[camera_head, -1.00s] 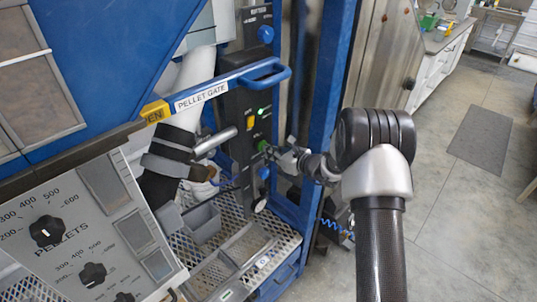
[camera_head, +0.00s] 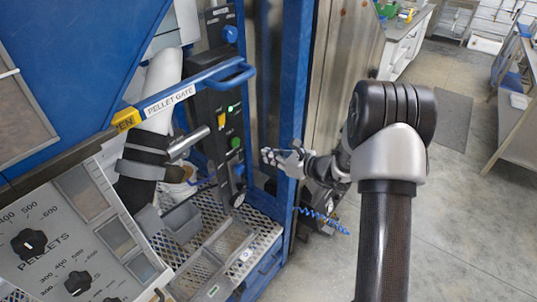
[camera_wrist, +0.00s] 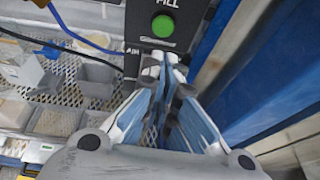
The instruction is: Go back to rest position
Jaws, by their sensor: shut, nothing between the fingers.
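My gripper (camera_head: 268,155) is in front of the hopper's black control panel (camera_head: 218,120), to the right of the panel in the head view. In the wrist view my gripper (camera_wrist: 164,60) is shut and empty, its fingertips together just below the green button (camera_wrist: 163,26) marked FILL in the picture. In the head view a green button (camera_head: 236,143) sits on the panel to the left of the fingertips, with a visible gap between. My arm runs from the bottom of the head view up and then left to the gripper.
A blue post (camera_head: 294,90) stands right behind my wrist. A blue handle (camera_head: 233,73) labelled PELLET GATE juts out above. Grey bins (camera_head: 182,222) stand on a perforated shelf. Knobs (camera_head: 29,243) are at lower left. Open floor (camera_head: 450,230) lies to the right.

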